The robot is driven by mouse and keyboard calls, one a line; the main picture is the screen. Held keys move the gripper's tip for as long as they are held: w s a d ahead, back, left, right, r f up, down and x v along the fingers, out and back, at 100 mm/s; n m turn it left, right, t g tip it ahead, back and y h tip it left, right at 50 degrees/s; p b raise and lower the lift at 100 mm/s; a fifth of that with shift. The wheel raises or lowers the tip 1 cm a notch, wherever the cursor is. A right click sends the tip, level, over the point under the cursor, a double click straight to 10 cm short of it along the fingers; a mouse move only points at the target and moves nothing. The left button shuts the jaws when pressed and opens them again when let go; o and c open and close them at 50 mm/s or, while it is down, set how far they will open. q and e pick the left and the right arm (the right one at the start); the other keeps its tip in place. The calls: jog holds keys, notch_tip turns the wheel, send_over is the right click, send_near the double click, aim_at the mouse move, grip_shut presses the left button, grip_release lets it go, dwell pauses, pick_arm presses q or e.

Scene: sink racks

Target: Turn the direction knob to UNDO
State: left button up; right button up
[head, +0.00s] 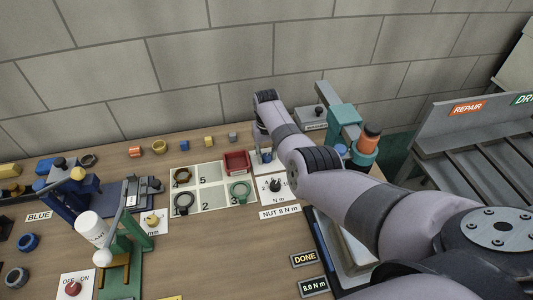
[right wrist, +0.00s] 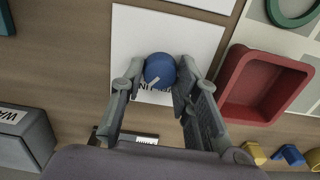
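The direction knob is a round blue knob with a pale pointer line (right wrist: 158,72) on a white plate (right wrist: 190,35) in the right wrist view. The pointer slants down and to the left there. Lettering on the plate is partly hidden behind the knob and fingers, and I cannot read it fully. My right gripper (right wrist: 160,82) is open, with one finger on each side of the knob; whether they touch it is unclear. In the head view the right arm reaches down to the knob (head: 267,156), largely covering it. My left gripper is not in view.
A red bin (right wrist: 256,88) stands close beside the right finger, and it also shows in the head view (head: 237,162). A grey box (right wrist: 22,135) is at the left of the wrist view. A black dial (head: 275,185) sits near my arm. Small coloured blocks lie behind.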

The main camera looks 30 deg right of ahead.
aim_at(267, 156)
jog(key=o, duration=0.5)
jog(key=shift+r, duration=0.1)
notch_tip(267, 156, up, 12)
jog(key=shift+f, duration=0.1)
dwell(0.4)
dwell(0.5)
